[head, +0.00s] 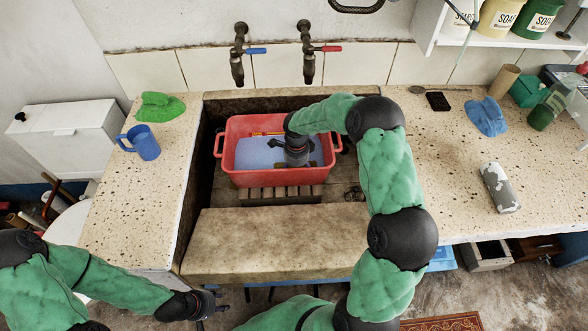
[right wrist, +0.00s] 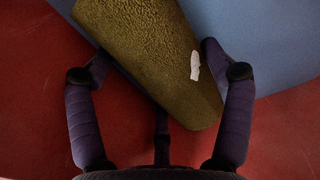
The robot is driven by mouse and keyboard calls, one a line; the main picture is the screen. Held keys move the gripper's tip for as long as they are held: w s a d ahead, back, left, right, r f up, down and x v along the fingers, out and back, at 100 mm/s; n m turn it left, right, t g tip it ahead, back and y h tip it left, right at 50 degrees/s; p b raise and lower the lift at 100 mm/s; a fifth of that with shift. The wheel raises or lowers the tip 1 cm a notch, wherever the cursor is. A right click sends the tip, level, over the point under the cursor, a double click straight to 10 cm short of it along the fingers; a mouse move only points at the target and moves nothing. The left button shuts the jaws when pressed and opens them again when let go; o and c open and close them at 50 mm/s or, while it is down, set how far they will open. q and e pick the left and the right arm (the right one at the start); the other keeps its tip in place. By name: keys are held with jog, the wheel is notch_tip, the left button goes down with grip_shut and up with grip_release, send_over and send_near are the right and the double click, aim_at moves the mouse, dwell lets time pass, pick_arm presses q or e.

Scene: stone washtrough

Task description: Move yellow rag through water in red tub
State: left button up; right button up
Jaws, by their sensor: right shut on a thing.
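The red tub (head: 262,179) stands in the stone trough and holds pale blue water (head: 255,153). My right gripper (head: 297,160) reaches down into the tub. In the right wrist view, the right gripper (right wrist: 160,105) is shut on the yellow rag (right wrist: 150,60), which looks dark olive-yellow and rough, with a small white patch. The rag lies slantwise between the fingers, with blue and red surfaces around it. In the head view the arm and gripper hide most of the rag. My left gripper (head: 212,304) is open and empty, low in front of the trough.
Two taps (head: 307,52) hang over the trough. A green cloth (head: 160,106) and blue mug (head: 143,142) are on the left counter. A blue cloth (head: 486,117), a dark phone-like slab (head: 438,101) and a grey-white cylinder (head: 500,187) lie on the right counter.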

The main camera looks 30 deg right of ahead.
jog(key=shift+s+d, duration=0.25)
jog(key=shift+d, duration=0.25)
jog(key=shift+s+d, duration=0.25)
jog(key=shift+d, duration=0.25)
jog(key=shift+a, duration=0.1)
jog(key=shift+w+a+b, duration=0.1)
jog(key=shift+w+a, duration=0.35)
jog(key=shift+a, duration=0.45)
jog(key=shift+w+a+b, duration=0.15)
jog(key=shift+w+a, duration=0.25)
jog(key=shift+a, duration=0.45)
jog(key=shift+w+a+b, duration=0.1)
jog(key=shift+w+a, duration=0.35)
jog(key=shift+a, duration=0.45)
jog(key=shift+d, duration=0.1)
jog(key=shift+s+d, duration=0.45)
jog(key=shift+d, duration=0.45)
jog(key=shift+s+d, duration=0.4)
jog(key=shift+d, duration=0.45)
jog(key=shift+s+d, duration=0.45)
jog(key=shift+d, duration=0.45)
